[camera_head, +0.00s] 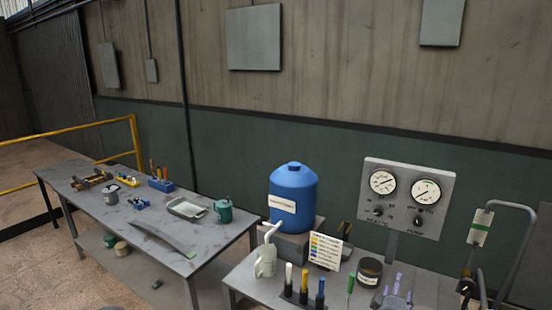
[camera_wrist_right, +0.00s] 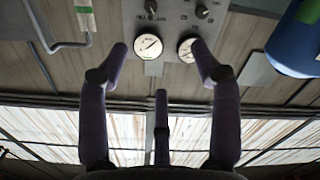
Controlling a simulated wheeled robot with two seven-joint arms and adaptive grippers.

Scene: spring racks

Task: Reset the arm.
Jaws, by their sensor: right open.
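My right gripper (camera_head: 396,288) shows at the bottom edge of the head view, its purple fingertips pointing up in front of the near table. In the right wrist view the same gripper (camera_wrist_right: 162,62) has its fingers spread wide with nothing between them. That view is upside down, with the gauge panel (camera_wrist_right: 172,18) beyond the fingertips and the ceiling low in the picture. The arm behind the right gripper is cut off by the frame. My left gripper is in neither view.
The near table (camera_head: 240,282) holds a blue tank (camera_head: 293,192), a pale jug (camera_head: 265,262), several coloured tubes, a dark jar (camera_head: 369,271) and the gauge panel (camera_head: 407,200). A bent grey pipe (camera_head: 520,240) stands right. A second table (camera_head: 95,205) with small items stands left.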

